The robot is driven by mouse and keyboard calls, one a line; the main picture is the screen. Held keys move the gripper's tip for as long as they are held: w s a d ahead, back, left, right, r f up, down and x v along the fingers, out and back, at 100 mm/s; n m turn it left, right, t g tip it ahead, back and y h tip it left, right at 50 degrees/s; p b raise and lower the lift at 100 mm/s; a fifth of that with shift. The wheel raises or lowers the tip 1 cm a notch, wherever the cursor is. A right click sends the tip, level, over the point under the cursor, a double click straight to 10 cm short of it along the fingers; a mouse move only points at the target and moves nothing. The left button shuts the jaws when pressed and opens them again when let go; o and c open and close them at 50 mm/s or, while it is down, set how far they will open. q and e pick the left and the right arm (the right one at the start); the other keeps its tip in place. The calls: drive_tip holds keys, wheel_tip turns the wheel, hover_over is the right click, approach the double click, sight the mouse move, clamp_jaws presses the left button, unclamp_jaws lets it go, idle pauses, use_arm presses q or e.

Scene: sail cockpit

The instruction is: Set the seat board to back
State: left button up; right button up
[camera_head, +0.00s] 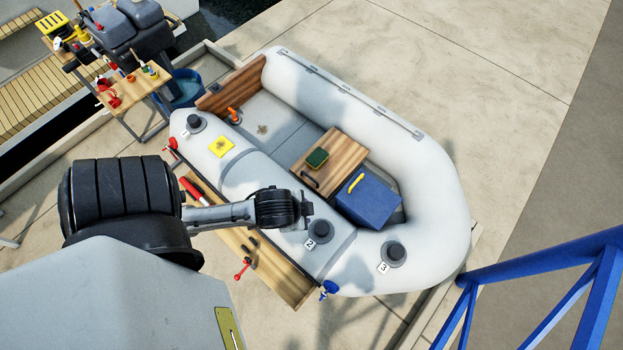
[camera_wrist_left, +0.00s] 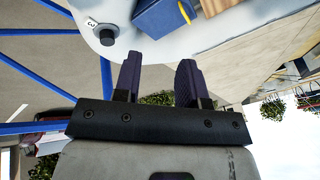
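The seat board (camera_head: 345,152) is a light wooden plank lying across the grey inflatable boat (camera_head: 440,190), right of the middle of its floor. A dark handle (camera_head: 309,179) is on its near left edge, and a green and yellow sponge (camera_head: 317,157) lies on top. My left gripper (camera_head: 307,208) is above the near tube, short of the seat board and apart from it. In the left wrist view its two dark fingers (camera_wrist_left: 160,60) are spread with nothing between them. My right gripper is in neither view.
A blue box (camera_head: 368,203) with a yellow handle sits right beside the seat board. A brown transom (camera_head: 230,85) closes the boat's upper left end. Numbered black valves and a yellow pad (camera_head: 221,146) are on the near tube. Floor (camera_head: 270,115) left of the board is mostly clear.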

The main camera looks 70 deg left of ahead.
use_arm(q)
drive_tip(key=w+a+f+m+y+b, duration=0.2)
drive_tip(key=w+a+f+b, duration=0.2)
drive_tip(key=a+f+b, duration=0.6)
drive_tip(key=w+a+f+m+y+b, duration=0.2)
drive_tip(key=w+a+f+m+b, duration=0.1)
drive_tip(key=a+f+b, duration=0.75)
drive_tip(key=m+g+h+b, duration=0.2)
drive_tip(key=m+h+b, duration=0.25)
drive_tip(key=b, duration=0.25)
hover_over(311, 179)
drive_tip(key=s+d, duration=0.1)
drive_tip(key=s, duration=0.1)
drive_tip(key=x, duration=0.2)
drive_tip(key=shift+n+h, duration=0.25)
drive_tip(key=b+x, duration=0.2)
drive_tip(key=x, duration=0.2)
drive_tip(key=b+x, duration=0.3)
drive_tip(key=s+b+x, duration=0.1)
drive_tip(key=b+x, duration=0.2)
drive_tip(key=x, duration=0.1)
drive_tip(key=shift+d+f, duration=0.15)
drive_tip(key=shift+f, duration=0.3)
drive_tip(key=shift+b+x, duration=0.45)
drive_tip(key=shift+x, duration=0.35)
drive_tip(key=shift+c, duration=0.3)
clamp_jaws()
